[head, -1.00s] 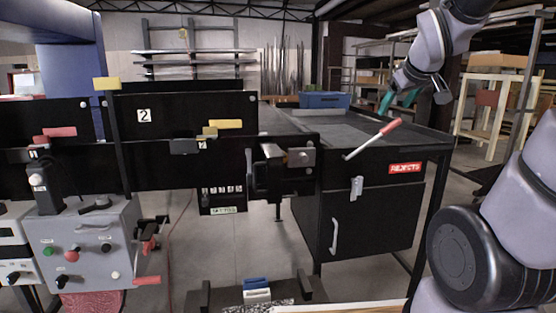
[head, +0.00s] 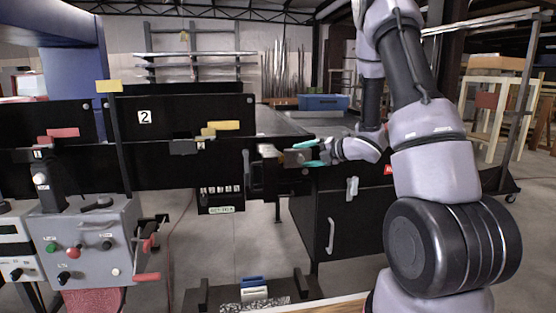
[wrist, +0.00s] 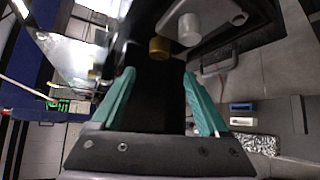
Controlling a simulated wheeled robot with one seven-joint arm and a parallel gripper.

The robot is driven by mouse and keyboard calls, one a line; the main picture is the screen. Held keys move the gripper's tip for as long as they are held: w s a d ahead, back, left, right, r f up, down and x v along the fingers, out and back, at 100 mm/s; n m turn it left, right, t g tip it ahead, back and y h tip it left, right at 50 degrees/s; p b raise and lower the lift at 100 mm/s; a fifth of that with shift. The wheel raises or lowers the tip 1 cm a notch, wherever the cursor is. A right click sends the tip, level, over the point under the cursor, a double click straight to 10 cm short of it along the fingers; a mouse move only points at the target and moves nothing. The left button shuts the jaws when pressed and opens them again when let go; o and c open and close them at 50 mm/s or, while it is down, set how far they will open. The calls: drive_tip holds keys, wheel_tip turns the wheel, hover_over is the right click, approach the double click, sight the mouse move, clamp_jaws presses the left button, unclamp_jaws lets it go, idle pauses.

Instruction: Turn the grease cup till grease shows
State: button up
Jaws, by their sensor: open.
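A small brass-coloured round cap (wrist: 159,48), which looks like the grease cup, shows in the wrist view on a dark machine part. It lies just beyond my fingertips, roughly in line with the gap between them. I see no grease on it. My gripper (wrist: 158,76) has two teal fingers, spread apart with nothing between them. In the head view my gripper (head: 301,155) is at the right end of the black conveyor frame (head: 215,176), pointing left. The cup cannot be made out clearly there, and I cannot tell how far it is from the fingers.
A pale grey cylinder (wrist: 188,28) sticks out close to the cap. A black cabinet (head: 345,222) with a handle stands right of the conveyor end. A grey control box (head: 85,242) is at the left. A blue-and-white item (head: 254,289) lies on a low black tray in front.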

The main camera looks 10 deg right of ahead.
sight(281, 159)
drive_tip(key=x, duration=1)
drive_tip(key=shift+w+a, duration=0.1)
clamp_jaws()
drive_tip(key=shift+f+y, duration=0.1)
drive_tip(key=shift+y, duration=0.2)
drive_tip(key=shift+d+f+m+t+y, duration=0.1)
drive_tip(key=shift+m+t+y, duration=0.25)
drive_tip(key=shift+m, duration=0.2)
drive_tip(key=shift+d+f+m+t+y, duration=0.1)
drive_tip(key=shift+m+t+y, duration=0.2)
drive_tip(key=shift+m, duration=0.25)
drive_tip(key=shift+a+f+m+t+y, duration=0.1)
drive_tip(key=shift+f+m+t+y, duration=0.05)
drive_tip(key=shift+m+t+y, duration=1.55)
drive_tip(key=shift+m+h, duration=0.35)
drive_tip(key=shift+m, duration=0.05)
drive_tip(key=shift+g, duration=0.25)
